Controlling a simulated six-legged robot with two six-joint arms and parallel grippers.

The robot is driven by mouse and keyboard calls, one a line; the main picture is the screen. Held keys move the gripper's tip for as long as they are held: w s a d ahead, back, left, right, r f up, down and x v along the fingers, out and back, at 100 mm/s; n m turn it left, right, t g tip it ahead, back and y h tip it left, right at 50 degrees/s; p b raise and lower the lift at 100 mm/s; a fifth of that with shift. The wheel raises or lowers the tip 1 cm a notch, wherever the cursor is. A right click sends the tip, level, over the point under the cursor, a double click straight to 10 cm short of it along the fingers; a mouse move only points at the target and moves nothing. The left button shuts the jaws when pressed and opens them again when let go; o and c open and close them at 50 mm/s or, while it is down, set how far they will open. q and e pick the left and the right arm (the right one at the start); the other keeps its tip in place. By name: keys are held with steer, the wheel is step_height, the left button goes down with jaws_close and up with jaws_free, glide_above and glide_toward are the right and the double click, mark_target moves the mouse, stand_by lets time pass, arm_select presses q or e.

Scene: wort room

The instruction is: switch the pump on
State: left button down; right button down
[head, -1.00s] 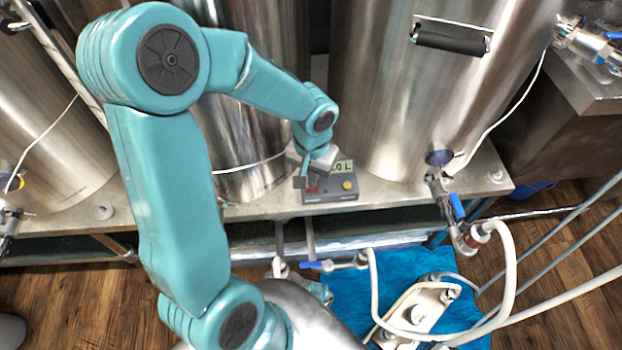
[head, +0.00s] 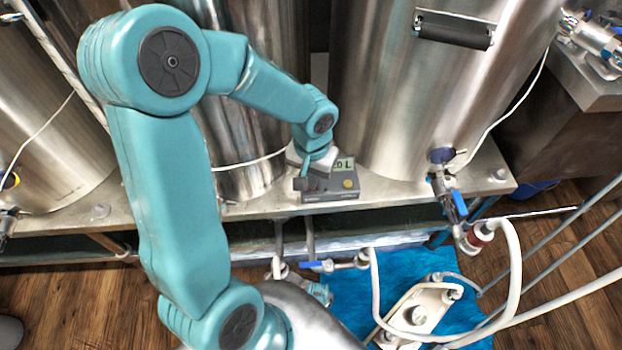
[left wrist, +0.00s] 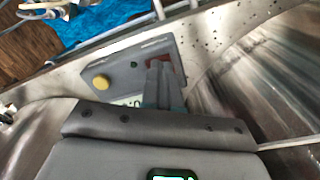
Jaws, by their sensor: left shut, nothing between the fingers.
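A grey control box (head: 335,195) stands on the steel shelf in the head view. It has a small display (head: 345,164) that is partly covered and a yellow button (head: 347,184). In the left wrist view the box (left wrist: 125,72) shows its yellow button (left wrist: 101,82) and a red switch (left wrist: 177,68) near its other end. My left gripper (head: 302,184) is shut and empty, its fingertips over the red switch. In the left wrist view the fingers (left wrist: 160,70) hide part of the switch, and I cannot tell whether they touch it. My right gripper is out of view.
Tall steel tanks (head: 400,100) stand close behind the box. A valve with a blue handle (head: 458,202) and a white hose (head: 513,270) are to the right. Below, a white hose-fitted unit (head: 415,312) sits on a blue mat (head: 350,300).

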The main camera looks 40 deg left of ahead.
arm_select(q)
steer(key=shift+f, duration=0.25)
step_height(320, 180, up, 6)
steer(key=p, duration=0.4)
steer(key=shift+r+p, duration=0.2)
steer(key=shift+p, duration=0.2)
steer(key=shift+f, duration=0.1)
steer(key=s+d+f+m+h, duration=0.15)
steer(key=s+d+f, duration=0.25)
steer(key=d+f, duration=0.55)
steer(key=s+d+f+m+h, duration=0.1)
steer(key=s+d+f+h, duration=0.25)
steer(key=d+f, duration=0.65)
step_height(320, 180, up, 17)
steer(key=y+p, duration=0.1)
steer(key=p, duration=1.6)
steer(key=shift+a+p, duration=0.3)
steer(key=shift+p, duration=0.1)
